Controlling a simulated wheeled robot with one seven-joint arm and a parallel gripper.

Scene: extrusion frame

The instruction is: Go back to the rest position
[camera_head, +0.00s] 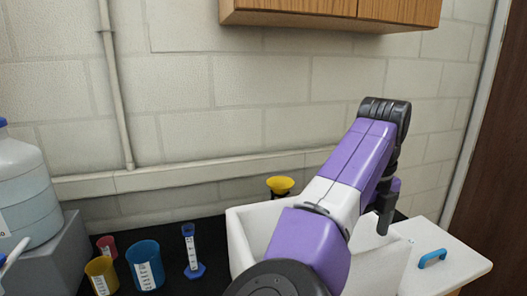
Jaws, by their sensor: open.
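My purple, white and black arm rises from the bottom centre and bends down at a black joint at upper right. My gripper (384,222) is the small dark part hanging below that joint. It points down near the right side of a white basin (243,232), above or beside the white board on the right. It is open, with nothing seen in it, though the gap between its fingers is hard to make out. My arm hides part of the basin.
A blue handle (432,258) lies on the white board (465,268). A yellow funnel-like piece (280,184) stands behind the basin. A wooden cabinet (330,12) hangs above.

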